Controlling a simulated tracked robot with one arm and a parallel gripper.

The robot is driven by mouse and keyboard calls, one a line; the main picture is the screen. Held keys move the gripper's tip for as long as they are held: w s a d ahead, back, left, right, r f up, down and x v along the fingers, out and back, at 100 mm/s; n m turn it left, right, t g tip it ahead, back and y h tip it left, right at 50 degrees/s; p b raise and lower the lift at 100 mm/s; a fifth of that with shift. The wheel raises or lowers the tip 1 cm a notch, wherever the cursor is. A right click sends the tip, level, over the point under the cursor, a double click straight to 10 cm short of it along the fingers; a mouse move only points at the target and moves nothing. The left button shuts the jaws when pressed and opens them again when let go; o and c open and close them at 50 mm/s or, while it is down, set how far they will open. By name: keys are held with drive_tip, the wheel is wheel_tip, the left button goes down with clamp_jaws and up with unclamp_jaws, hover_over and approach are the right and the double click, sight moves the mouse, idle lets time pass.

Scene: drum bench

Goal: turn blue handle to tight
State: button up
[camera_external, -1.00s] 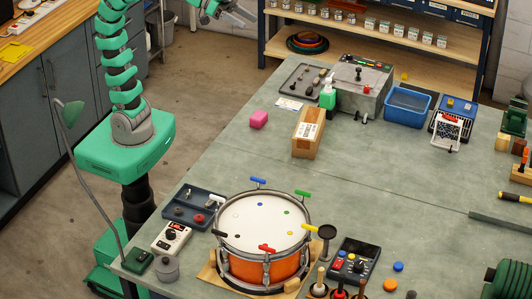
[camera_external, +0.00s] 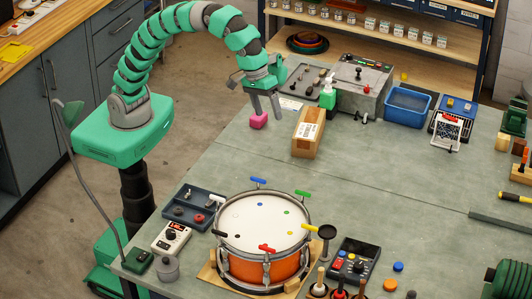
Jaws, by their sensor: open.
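The drum (camera_external: 262,240) has an orange shell and a white head and stands on a wooden base near the front of the bench. The blue handle (camera_external: 258,181) is on its far rim, slightly left of the middle. A green handle (camera_external: 303,194), a yellow handle (camera_external: 309,227), a red handle (camera_external: 267,248) and a black handle (camera_external: 220,233) sit around the rim. My gripper (camera_external: 263,116) is open and points down at the pink block, well behind the drum and apart from the blue handle. Whether it touches the block is unclear.
The pink block (camera_external: 258,121) lies near the bench's back-left edge. A dark tray (camera_external: 194,208) and a white meter (camera_external: 171,237) are left of the drum. The bench between block and drum is clear.

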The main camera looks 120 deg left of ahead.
sight(258, 179)
drive_tip(key=d+f+n+g+p, duration=0.1)
drive_tip(key=f, duration=0.6)
drive_tip(key=d+f+n+g+p, duration=0.1)
drive_tip(key=d+f+n+p, duration=0.1)
drive_tip(key=f, duration=0.6)
drive_tip(key=d+f+n+g+p, duration=0.1)
drive_tip(key=d+f+p, duration=0.1)
drive_tip(key=f, duration=0.5)
drive_tip(key=shift+s+d+f+g+y, duration=0.15)
drive_tip(key=shift+d+f+g+y, duration=0.05)
drive_tip(key=shift+f+g+y, duration=0.2)
drive_tip(key=shift+c, duration=0.3)
drive_tip(key=c, duration=0.9)
